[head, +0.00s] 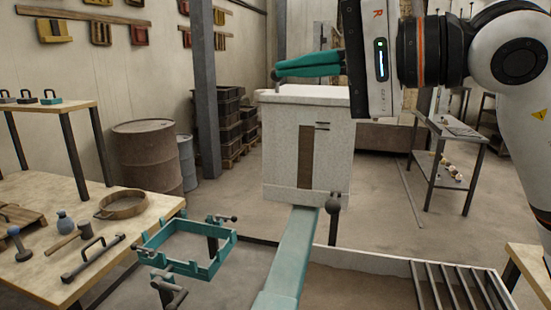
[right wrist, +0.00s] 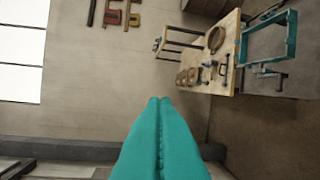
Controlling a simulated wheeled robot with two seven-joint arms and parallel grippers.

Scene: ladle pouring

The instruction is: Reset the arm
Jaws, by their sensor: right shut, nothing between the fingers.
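My right gripper (head: 276,72) is raised at the upper middle of the head view, its arm coming in from the right. Its teal fingers point left, lie together and hold nothing. In the picture they appear just above the top of the white box (head: 282,150); I cannot tell the gap in depth. In the right wrist view the shut fingers (right wrist: 160,101) reach up from the bottom edge, with nothing between them. My left gripper is not in view.
A teal channel (head: 290,262) runs from the box toward the front. A teal frame (head: 168,236) stands left of it. A wooden table (head: 40,282) at left holds a round brown ring (head: 122,214) and tools. A slatted tray (head: 400,262) lies at front right.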

